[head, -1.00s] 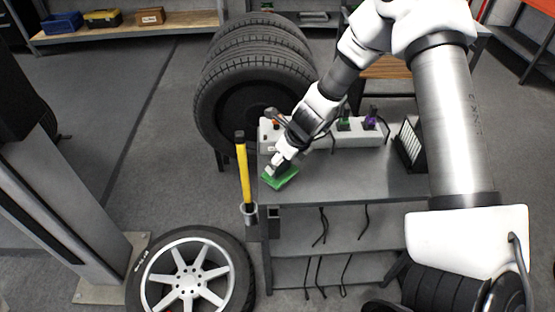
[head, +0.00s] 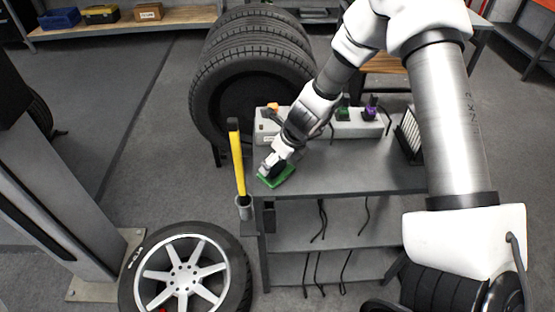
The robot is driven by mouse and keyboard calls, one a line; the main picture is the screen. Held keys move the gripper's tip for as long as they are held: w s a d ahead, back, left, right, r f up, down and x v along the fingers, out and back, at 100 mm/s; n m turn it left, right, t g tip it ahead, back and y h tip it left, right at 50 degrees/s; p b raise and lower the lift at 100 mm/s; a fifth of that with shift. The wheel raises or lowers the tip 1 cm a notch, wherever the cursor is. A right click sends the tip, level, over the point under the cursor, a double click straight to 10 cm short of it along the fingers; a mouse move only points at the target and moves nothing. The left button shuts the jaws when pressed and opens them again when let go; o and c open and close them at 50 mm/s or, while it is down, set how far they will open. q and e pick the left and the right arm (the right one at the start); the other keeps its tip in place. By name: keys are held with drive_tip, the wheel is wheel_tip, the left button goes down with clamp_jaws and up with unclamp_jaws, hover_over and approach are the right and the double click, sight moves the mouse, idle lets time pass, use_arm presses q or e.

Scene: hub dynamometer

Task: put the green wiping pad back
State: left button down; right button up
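The green wiping pad (head: 284,177) is at the left end of the grey cart top (head: 350,176), near its front corner. My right gripper (head: 271,168) is at the pad, its fingers low over the pad's upper side, and appears shut on it. The fingers partly hide the pad's top. The pad looks level and close to the cart top; I cannot tell whether it touches. My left gripper is not in view.
A yellow-handled tool (head: 238,165) stands upright in a holder at the cart's left edge. A grey box (head: 267,126) with orange, green and purple items runs along the back. Tires (head: 210,95) stand behind. A spoked wheel (head: 184,280) lies on the floor.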

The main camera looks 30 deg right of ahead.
drive_tip(key=shift+r, duration=0.3)
drive_tip(key=p+v, duration=1)
drive_tip(key=v, duration=0.2)
drive_tip(key=s+a+f+n+g+b, duration=0.1)
drive_tip(key=s+a+f+n, duration=0.4)
drive_tip(key=s+f+n, duration=0.6)
drive_tip(key=s+a+f+n+g+h+b, duration=0.1)
drive_tip(key=s+a+f+n, duration=0.4)
drive_tip(key=s+f+n, duration=0.6)
drive_tip(key=s+n+g+b, duration=0.1)
drive_tip(key=n+g, duration=0.1)
drive_tip(key=n, duration=0.8)
drive_tip(key=shift+s+n, duration=0.3)
drive_tip(key=shift+n, duration=0.1)
